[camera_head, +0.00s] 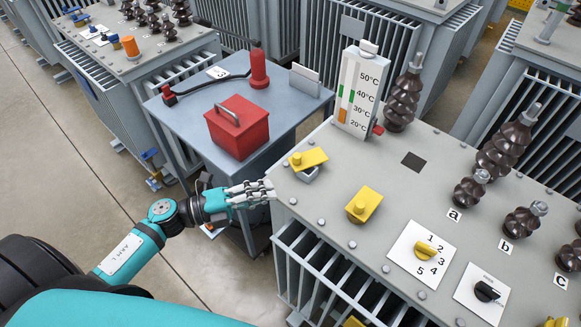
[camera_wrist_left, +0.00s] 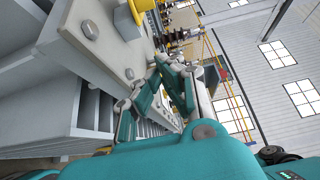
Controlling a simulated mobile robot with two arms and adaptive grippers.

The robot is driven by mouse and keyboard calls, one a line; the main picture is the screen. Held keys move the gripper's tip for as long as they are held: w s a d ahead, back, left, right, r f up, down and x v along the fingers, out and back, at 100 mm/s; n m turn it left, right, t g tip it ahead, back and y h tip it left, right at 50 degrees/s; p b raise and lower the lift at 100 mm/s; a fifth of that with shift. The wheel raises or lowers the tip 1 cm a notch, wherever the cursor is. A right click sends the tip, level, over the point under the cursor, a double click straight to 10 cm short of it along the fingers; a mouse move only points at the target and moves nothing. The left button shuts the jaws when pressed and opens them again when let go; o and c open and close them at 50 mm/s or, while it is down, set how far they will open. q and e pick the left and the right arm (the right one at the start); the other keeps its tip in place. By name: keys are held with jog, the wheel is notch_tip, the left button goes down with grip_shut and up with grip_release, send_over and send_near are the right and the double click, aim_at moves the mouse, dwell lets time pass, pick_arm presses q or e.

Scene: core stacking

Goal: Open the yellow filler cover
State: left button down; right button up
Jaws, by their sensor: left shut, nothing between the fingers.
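Two yellow covers with round knobs are on the grey transformer top (camera_head: 330,225) in the head view. One yellow cover (camera_head: 309,157) sits turned askew on a small light grey neck (camera_head: 307,174) near the left corner. The other yellow cover (camera_head: 363,204) lies to its right, nearer the front edge; I cannot tell which is the filler cover. My left gripper (camera_head: 270,189) is shut and empty at the transformer's left edge, just below and left of the askew cover. A yellow part (camera_wrist_left: 143,8) shows at the top of the left wrist view. My right gripper is not in view.
A blue-grey cart (camera_head: 180,125) left of the transformer holds a red box (camera_head: 238,127) and a red cylinder (camera_head: 259,69). A thermometer panel (camera_head: 360,90), dark insulators (camera_head: 403,95) and a yellow selector knob (camera_head: 426,251) stand on the transformer top. Bolts line its edge.

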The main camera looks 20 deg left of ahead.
aim_at(308, 156)
pick_arm(q)
jog(key=x, duration=0.2)
jog(key=p+x, duration=0.1)
jog(key=x, duration=0.3)
jog(key=shift+r+p, duration=0.25)
jog(key=shift+p, duration=0.05)
jog(key=w, duration=0.1)
jog(key=w+a, duration=0.1)
jog(key=w, duration=0.1)
jog(key=shift+f, duration=0.15)
jog(key=shift+w+a+p, duration=0.15)
jog(key=shift+w+p, duration=0.15)
jog(key=shift+w, duration=0.1)
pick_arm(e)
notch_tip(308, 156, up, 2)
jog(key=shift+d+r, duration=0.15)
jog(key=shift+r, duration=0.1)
pick_arm(q)
jog(key=shift+f, duration=0.1)
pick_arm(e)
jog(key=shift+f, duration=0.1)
